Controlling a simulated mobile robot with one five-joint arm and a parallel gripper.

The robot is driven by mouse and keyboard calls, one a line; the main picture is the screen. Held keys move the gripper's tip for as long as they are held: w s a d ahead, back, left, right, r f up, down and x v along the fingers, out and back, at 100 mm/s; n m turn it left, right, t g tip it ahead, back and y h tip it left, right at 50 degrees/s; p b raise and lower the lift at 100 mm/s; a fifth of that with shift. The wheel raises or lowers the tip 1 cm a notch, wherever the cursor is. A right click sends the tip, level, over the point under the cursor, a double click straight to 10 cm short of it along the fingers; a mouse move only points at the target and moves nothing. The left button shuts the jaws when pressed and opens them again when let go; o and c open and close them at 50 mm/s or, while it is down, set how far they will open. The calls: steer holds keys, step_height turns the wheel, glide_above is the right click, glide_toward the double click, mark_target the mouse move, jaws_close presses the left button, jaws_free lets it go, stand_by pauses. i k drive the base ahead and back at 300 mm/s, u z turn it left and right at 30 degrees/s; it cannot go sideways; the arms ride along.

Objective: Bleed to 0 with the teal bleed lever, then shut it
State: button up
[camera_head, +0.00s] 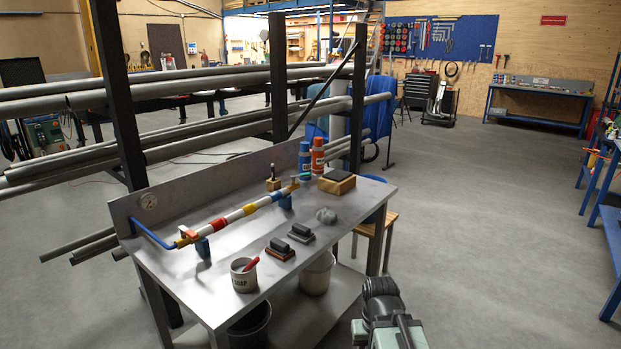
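A pipe run with white, red, yellow and blue bands (249,208) lies along the steel bench on blue supports. A blue tube (150,234) joins its left end, near a brass fitting (187,235). I cannot make out gripper fingers.
On the bench (330,238) are a cup with a red item (243,276), two dark blocks (280,249), a grey lump (326,216), a wooden block (337,183) and bottles (318,156). A stool (371,228) stands at the right. The floor right is clear.

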mark_target(301, 176)
steer(key=z, duration=0.7)
steer(key=i, duration=1.1)
steer(key=u, duration=1.25)
